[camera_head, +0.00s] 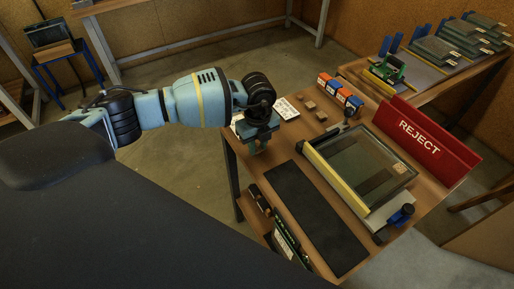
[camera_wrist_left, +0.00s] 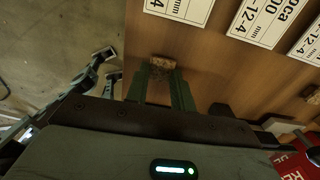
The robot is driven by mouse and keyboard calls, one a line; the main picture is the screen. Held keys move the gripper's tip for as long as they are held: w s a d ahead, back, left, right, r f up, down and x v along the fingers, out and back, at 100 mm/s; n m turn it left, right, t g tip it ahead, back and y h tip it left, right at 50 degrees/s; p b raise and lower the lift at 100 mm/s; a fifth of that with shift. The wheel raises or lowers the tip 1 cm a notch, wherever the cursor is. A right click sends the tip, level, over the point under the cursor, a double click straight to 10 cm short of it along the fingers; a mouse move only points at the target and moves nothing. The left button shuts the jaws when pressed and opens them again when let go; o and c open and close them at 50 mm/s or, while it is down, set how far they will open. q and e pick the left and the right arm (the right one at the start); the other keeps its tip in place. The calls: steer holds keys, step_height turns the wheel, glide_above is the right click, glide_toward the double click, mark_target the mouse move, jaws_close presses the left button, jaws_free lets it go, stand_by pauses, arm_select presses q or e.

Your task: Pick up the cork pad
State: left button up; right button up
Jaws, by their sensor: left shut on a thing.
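I cannot tell whether the pad is clear of the bench top. In the head view the gripper hides this pad. Two other small brown blocks, one (camera_head: 308,105) and a second (camera_head: 321,116), lie on the bench to the right of the gripper. My right gripper is not in view.
White printed cards (camera_head: 287,108) lie beside the gripper. Small orange and blue boxes (camera_head: 338,92) stand behind the blocks.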

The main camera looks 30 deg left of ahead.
mark_target(258, 149)
arm_select(q)
steer(key=shift+r, duration=0.1)
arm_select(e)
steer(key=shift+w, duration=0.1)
arm_select(q)
steer(key=shift+r, duration=0.5)
step_height(258, 149, up, 3)
steer(key=shift+f, duration=0.1)
steer(key=s, duration=0.5)
steer(key=s+d+r, duration=0.1)
steer(key=s, duration=0.4)
steer(key=s+d+p, duration=0.1)
steer(key=s, duration=0.4)
steer(key=shift+s+d+r, duration=0.25)
steer(key=shift+s+r, duration=0.05)
steer(key=shift+s, duration=0.1)
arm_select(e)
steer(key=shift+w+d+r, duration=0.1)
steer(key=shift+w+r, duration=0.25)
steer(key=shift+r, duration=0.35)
